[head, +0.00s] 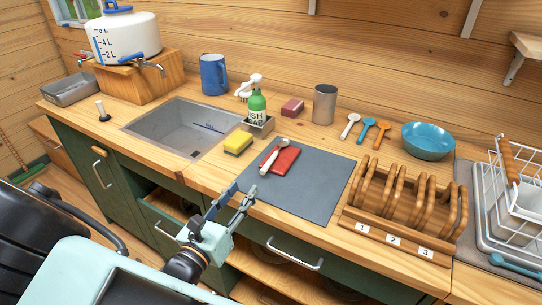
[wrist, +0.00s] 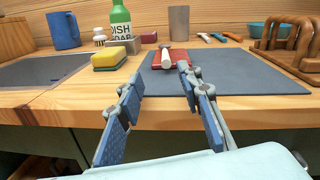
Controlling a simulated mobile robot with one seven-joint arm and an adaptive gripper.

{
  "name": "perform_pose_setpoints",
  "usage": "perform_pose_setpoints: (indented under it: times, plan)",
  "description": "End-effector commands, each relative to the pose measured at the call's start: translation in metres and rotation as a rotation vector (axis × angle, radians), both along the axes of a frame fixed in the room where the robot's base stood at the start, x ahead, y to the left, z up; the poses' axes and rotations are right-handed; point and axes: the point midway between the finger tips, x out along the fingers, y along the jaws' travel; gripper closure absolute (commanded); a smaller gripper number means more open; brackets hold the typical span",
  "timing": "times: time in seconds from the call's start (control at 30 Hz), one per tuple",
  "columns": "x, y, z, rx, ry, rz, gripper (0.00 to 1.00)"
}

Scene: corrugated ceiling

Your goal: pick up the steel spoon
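A pale, greyish spoon (head: 273,158) lies on a folded red cloth (head: 287,161) on the dark grey mat (head: 318,182); it looks like the steel spoon. In the wrist view the spoon (wrist: 166,58) points roughly toward me, on the red cloth (wrist: 183,65), and shows in the gap beyond my fingers. My gripper (head: 245,189) is open and empty, near the counter's front edge, short of the spoon and apart from it. In the wrist view my gripper (wrist: 161,82) has its two blue-padded fingers spread wide.
A yellow sponge (head: 238,143) and green soap bottle (head: 257,105) stand left of the mat beside the sink (head: 183,128). A wooden rack (head: 405,200) is at the right.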

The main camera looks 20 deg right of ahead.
Motion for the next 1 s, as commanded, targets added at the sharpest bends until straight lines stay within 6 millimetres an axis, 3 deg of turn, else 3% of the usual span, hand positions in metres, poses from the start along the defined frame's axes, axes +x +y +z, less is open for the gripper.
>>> perform_pose_setpoints:
  times: [0.2,0.37,0.63,1.0]
  plan:
    - [0.026,-0.024,-0.001,0.002,-0.001,-0.006,0.67]
    - [0.033,-0.031,-0.002,0.003,0.002,-0.005,0.67]
    - [0.057,-0.062,-0.009,0.003,0.001,-0.008,0.67]
    - [0.067,-0.069,-0.009,0.005,0.003,-0.004,0.67]
